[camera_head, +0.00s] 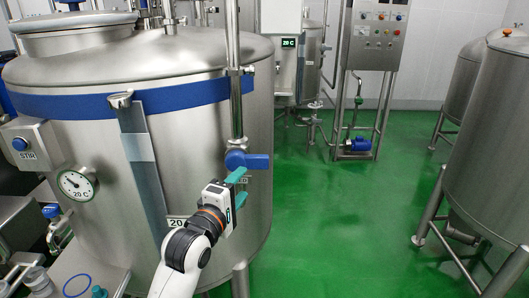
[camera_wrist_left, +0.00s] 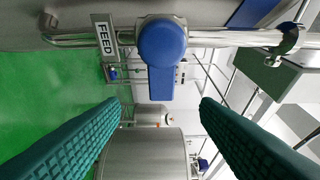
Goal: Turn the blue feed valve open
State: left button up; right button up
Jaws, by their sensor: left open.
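The blue feed valve (camera_head: 246,160) sits low on the vertical steel pipe at the front of the large tank. Its lever points right in the head view, across the pipe. In the left wrist view the blue valve (camera_wrist_left: 162,42) has a round hub, with its lever hanging down between the fingers' directions. A FEED label (camera_wrist_left: 105,39) is beside it on the pipe. My left gripper (camera_head: 239,187) is open and empty, with teal fingers just below the valve in the head view; its fingers (camera_wrist_left: 160,102) are wide apart in the wrist view. My right gripper is not in view.
The large steel tank (camera_head: 200,100) with a blue band stands close behind the valve. A STIR button box (camera_head: 30,145) and a dial gauge (camera_head: 76,184) are at left. A control panel (camera_head: 379,35) stands at the back. The green floor (camera_head: 330,220) to the right is clear.

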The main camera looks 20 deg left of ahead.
aim_at(257, 163)
pick_arm(q)
jog(key=w+p, duration=0.1)
jog(key=w, duration=0.6)
jog(key=w+d+p, duration=0.1)
jog(key=w, duration=0.2)
jog(key=shift+w+r+p, duration=0.15)
jog(key=shift+p, duration=0.15)
jog(key=shift+w+d, duration=0.1)
jog(key=shift+w, duration=0.5)
jog(key=shift+c, duration=0.6)
grip_shut()
